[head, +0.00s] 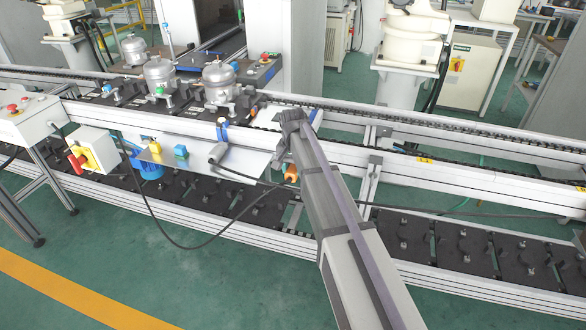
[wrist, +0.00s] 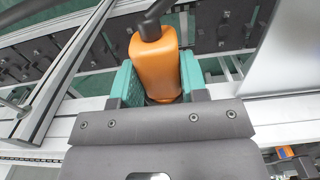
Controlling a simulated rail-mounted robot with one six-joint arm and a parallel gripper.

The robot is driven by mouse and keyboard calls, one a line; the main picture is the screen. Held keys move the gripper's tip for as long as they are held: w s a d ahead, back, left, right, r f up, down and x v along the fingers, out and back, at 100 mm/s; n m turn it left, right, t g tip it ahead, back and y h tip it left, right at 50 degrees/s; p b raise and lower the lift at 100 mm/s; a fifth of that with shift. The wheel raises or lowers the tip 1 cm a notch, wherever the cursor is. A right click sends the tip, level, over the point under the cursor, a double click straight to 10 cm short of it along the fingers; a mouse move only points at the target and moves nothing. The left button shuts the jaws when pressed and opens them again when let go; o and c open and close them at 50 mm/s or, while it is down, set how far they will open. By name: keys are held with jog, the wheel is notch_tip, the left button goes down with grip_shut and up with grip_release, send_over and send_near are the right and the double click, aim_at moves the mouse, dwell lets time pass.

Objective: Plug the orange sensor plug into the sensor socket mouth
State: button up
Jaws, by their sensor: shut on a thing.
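The orange sensor plug (wrist: 156,66) sits between the two teal finger pads of my gripper (wrist: 156,84) in the wrist view, with a dark cable leaving its far end. My gripper is shut on it. In the head view, the plug (head: 290,173) shows as a small orange piece just below the end of my arm, beside the front rail of the conveyor. A grey cylindrical fitting (head: 218,153) with a dark cable is on the metal plate to its left. I cannot tell for sure which part is the sensor socket mouth.
The metal plate (head: 240,163) carries a blue block (head: 180,151) and a yellow piece (head: 154,147). Several silver compressors, one of them here (head: 219,82), stand on the conveyor behind. Loose dark cables hang in front of the rail.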

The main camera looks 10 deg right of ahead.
jog(key=o, duration=1.2)
notch_tip(320, 180, up, 11)
jog(key=p, duration=1.1)
jog(key=shift+f, duration=0.1)
jog(key=s+a+n, duration=0.1)
jog(key=s+n, duration=0.5)
jog(key=s, duration=2)
jog(key=shift+s+a, duration=0.3)
jog(key=shift+s, duration=0.05)
